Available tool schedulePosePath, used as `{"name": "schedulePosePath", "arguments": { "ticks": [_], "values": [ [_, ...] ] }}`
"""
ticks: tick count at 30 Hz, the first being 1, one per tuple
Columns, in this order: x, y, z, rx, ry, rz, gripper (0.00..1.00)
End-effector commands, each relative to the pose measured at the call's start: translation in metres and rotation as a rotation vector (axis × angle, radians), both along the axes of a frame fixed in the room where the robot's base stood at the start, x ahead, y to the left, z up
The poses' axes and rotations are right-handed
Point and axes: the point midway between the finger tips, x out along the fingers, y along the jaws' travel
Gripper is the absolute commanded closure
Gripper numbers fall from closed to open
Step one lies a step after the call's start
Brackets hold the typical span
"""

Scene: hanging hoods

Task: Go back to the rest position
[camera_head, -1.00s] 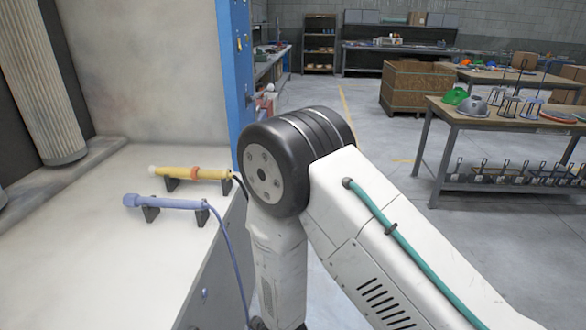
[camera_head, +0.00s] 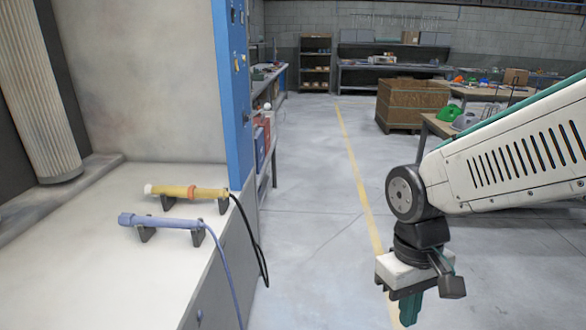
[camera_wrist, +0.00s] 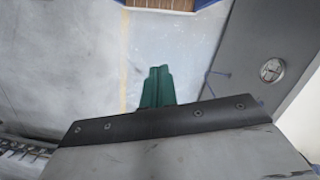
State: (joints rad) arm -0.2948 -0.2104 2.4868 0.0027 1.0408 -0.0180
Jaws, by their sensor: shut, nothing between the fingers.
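My gripper (camera_head: 410,308) hangs pointing down at the lower right of the head view, over the open floor and apart from the white bench. Its green fingers are together with nothing between them; they also show at the centre of the wrist view (camera_wrist: 157,88). My white arm reaches in from the right edge of the head view.
A yellow tool (camera_head: 187,192) and a blue-violet tool (camera_head: 160,221) lie on black stands on the white bench (camera_head: 90,270) at left. A blue post (camera_head: 230,100) rises at its corner. A wooden crate (camera_head: 412,103) stands further back. The floor (camera_head: 310,230) between is clear.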

Motion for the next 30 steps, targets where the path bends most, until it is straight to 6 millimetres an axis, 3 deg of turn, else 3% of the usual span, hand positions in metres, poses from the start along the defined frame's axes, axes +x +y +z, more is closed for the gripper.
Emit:
{"name": "schedulePosePath", "arguments": {
  "ticks": [3,7,15,30],
  "values": [
    [-0.027,-0.027,0.033,0.001,-0.02,-0.082,1.0],
    [-0.053,-0.049,0.06,0.009,-0.072,-0.162,1.0],
    [-0.071,-0.074,0.094,0.036,-0.258,-0.278,1.0],
    [-0.072,-0.08,0.099,0.036,-0.29,-0.312,1.0]
  ]
}}
